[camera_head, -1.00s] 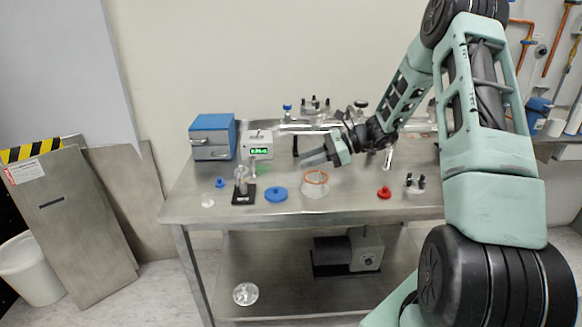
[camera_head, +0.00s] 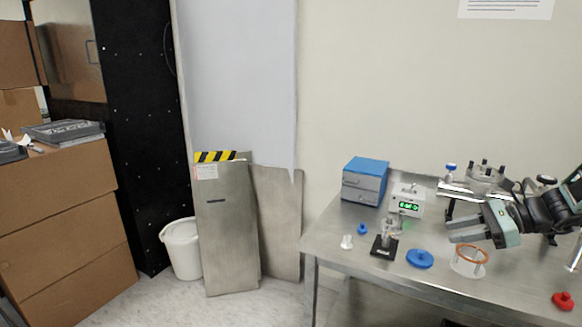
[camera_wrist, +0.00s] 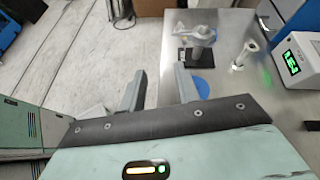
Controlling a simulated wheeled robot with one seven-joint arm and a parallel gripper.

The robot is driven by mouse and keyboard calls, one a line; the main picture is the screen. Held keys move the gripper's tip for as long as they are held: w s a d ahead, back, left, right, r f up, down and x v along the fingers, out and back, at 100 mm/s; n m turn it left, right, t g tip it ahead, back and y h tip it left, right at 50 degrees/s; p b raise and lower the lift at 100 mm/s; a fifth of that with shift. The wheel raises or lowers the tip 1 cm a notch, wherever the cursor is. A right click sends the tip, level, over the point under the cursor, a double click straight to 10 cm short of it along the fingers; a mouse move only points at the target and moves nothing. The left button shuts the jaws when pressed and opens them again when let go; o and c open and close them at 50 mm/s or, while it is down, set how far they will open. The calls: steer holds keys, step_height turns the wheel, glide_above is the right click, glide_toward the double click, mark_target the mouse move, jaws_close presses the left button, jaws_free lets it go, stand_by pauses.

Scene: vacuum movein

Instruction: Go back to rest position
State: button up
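My gripper (camera_head: 452,230) is at the right of the head view, over the steel table and just above and left of the clear ring-topped vessel in the picture. Its two grey fingers stand apart with nothing between them. The wrist view also shows the gripper (camera_wrist: 161,88) open and empty, with the table's edge and floor beyond it. My forearm runs out of the head view at the right edge, so most of the arm is hidden.
The steel table (camera_head: 340,235) carries a blue box (camera_head: 365,181), a display unit (camera_head: 407,200), a glass piece on a black base (camera_head: 383,246), a blue disc (camera_head: 420,259), the clear vessel (camera_head: 469,262) and a red knob (camera_head: 563,301). Leaning panels (camera_head: 228,235), a white bin (camera_head: 183,250) and cardboard boxes (camera_head: 65,210) stand left.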

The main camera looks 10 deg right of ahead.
steer(key=s+a+r+n+g+h, duration=0.15)
steer(key=s+a+n+g, duration=0.35)
steer(key=a, duration=0.6)
steer(key=s+a+r+n+g+h, duration=0.1)
steer(key=s+a+n+g+h, duration=0.15)
steer(key=s+a+n, duration=0.6)
steer(key=s+a+r+n+h, duration=0.1)
steer(key=s+a+n+h, duration=0.2)
steer(key=s+a+n, duration=0.2)
steer(key=s+a+n+t+h+p, duration=0.1)
steer(key=s+a+n+h, duration=0.2)
steer(key=s+a+n, duration=0.3)
steer(key=s+n, duration=0.5)
steer(key=shift+r+h, duration=0.3)
steer(key=shift+r, duration=0.05)
steer(key=shift+t, duration=0.25)
